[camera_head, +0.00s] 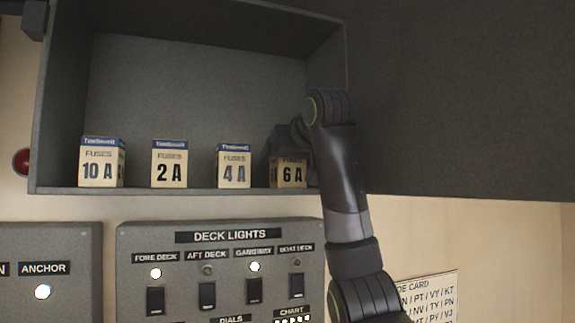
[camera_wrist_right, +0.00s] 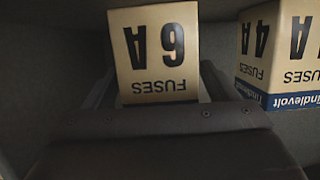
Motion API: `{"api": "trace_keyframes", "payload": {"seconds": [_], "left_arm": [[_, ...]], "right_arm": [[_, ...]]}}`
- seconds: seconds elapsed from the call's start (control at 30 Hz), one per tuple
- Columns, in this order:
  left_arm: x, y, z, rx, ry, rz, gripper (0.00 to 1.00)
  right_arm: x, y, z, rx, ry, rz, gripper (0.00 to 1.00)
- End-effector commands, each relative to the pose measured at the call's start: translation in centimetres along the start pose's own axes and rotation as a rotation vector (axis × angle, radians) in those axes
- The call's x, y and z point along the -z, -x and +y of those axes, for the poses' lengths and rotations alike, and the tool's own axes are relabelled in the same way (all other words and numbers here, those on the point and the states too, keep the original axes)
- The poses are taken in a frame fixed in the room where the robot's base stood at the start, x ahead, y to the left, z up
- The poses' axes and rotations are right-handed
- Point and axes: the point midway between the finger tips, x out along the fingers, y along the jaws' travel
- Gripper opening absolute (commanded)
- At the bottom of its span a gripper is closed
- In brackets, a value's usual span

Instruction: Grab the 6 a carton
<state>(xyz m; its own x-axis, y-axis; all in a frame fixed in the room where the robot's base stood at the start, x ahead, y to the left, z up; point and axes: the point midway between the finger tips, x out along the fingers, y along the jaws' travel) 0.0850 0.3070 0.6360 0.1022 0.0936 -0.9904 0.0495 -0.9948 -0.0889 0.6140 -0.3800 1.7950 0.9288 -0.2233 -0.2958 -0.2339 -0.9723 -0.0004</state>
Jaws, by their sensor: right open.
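The 6 A carton (camera_head: 292,174) is a cream fuse box with black lettering at the right end of the open cabinet's shelf. My right gripper (camera_head: 287,142) is at the carton, covering its top in the head view. In the right wrist view, the 6 A carton (camera_wrist_right: 157,55) appears upside down between the two open fingers of my right gripper (camera_wrist_right: 157,88), one finger to each side. I cannot tell whether either finger touches it. My left gripper is not in view.
The 4 A carton (camera_head: 234,166) stands just left, with the 2 A carton (camera_head: 169,164) and 10 A carton (camera_head: 101,162) farther left. The cabinet's (camera_head: 333,65) right wall is close to my arm. The deck lights panel (camera_head: 220,262) is below.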

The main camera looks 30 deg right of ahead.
Motion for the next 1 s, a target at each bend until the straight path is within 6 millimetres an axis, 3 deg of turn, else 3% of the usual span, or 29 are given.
{"api": "trace_keyframes", "payload": {"seconds": [0.07,0.5,1.0], "left_arm": [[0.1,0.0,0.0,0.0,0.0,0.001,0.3],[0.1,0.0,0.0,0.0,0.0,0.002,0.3],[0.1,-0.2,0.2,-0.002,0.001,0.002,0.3]], "right_arm": [[0.0,0.0,0.0,0.0,0.0,0.0,0.8],[0.0,0.0,0.0,0.0,0.0,-0.001,0.24],[1.0,0.4,0.0,0.002,-0.001,0.002,0.22]]}}
